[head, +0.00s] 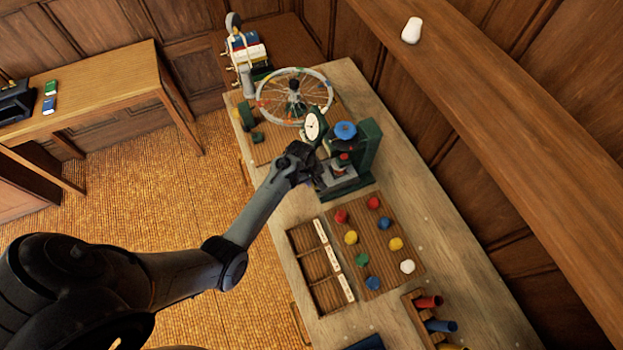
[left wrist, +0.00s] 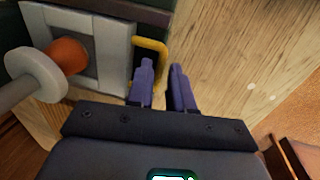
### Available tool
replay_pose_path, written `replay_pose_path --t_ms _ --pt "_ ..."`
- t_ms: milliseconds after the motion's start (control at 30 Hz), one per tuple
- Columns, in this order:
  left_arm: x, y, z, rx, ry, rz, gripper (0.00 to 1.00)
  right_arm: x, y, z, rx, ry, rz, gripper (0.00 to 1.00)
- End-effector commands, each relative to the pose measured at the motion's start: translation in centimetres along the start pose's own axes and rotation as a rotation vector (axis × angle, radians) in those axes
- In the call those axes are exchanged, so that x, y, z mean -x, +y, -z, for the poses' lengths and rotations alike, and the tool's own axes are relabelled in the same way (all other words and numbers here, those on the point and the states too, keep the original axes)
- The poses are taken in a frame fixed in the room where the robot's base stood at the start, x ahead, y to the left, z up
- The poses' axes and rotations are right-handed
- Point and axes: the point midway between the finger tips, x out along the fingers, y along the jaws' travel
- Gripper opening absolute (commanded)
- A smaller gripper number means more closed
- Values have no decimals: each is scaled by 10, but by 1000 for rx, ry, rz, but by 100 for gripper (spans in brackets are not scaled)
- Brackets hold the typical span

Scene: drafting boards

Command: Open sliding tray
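A dark green bench machine (head: 370,143) with a round white dial (head: 313,125) and a blue top knob (head: 345,130) stands on the workbench. At its base is a grey sliding tray (head: 338,184), partly hidden by my left gripper (head: 312,163). In the left wrist view the grey tray (left wrist: 107,45) shows a bent yellow handle (left wrist: 151,44) on its side. My left gripper (left wrist: 162,72) is open there, its two fingers slightly apart. The handle's bar shows in the gap between them; contact cannot be told. My right gripper is not in view.
A spoked wheel (head: 293,97) lies beyond the machine. A wooden board with coloured knobs (head: 383,236) and a compartment box (head: 305,252) lie on the near side. A wooden ledge (head: 480,85) runs along the right. Bare bench (head: 415,185) lies right of the machine.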

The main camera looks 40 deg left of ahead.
Motion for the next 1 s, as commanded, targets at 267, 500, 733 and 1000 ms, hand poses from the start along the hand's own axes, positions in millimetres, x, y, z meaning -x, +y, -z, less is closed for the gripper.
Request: replay_pose_path --t_ms 267,500,733,1000 --pt "0 0 0 0 0 0 0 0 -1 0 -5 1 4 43" --pt "0 0 0 0 0 0 0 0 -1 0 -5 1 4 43" --pt "0 0 0 0 0 0 0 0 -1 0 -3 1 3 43" --pt "0 0 0 0 0 0 0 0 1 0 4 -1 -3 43"
